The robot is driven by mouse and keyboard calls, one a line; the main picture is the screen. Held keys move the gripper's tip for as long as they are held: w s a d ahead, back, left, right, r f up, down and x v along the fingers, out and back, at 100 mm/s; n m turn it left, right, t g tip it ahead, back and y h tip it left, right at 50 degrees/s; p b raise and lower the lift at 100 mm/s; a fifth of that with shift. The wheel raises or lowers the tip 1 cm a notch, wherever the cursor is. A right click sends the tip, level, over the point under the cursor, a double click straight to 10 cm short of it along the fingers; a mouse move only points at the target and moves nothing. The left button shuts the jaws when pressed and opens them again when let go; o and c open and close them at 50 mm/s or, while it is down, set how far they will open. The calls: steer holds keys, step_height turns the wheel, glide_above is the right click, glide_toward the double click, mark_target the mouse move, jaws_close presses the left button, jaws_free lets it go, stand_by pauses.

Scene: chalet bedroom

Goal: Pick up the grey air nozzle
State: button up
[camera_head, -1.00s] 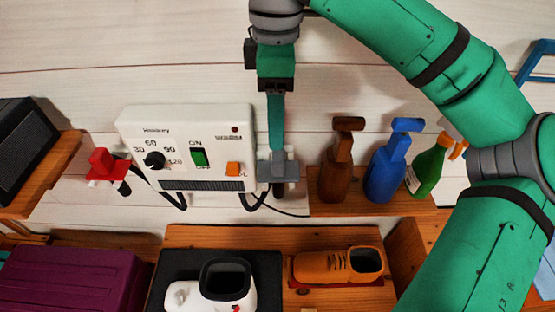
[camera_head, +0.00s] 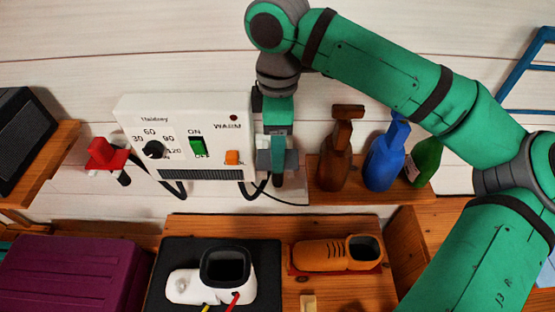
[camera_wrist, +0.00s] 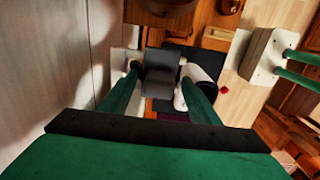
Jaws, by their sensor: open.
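The grey air nozzle (camera_head: 263,160) sits at the right side of the white dryer panel (camera_head: 178,140). In the head view, my gripper (camera_head: 278,178) points down in front of it and hides its middle. In the wrist view, the dark grey nozzle (camera_wrist: 160,78) lies between the two green fingers of my gripper (camera_wrist: 160,75), one on each side. The gripper is open. I cannot tell whether either finger touches the nozzle.
A red nozzle (camera_head: 107,155) is at the panel's left. Brown (camera_head: 335,160) and blue (camera_head: 385,160) spray bottles and a green bottle (camera_head: 425,160) stand close on the right.

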jaws_close()
steer(key=shift+r, duration=0.15)
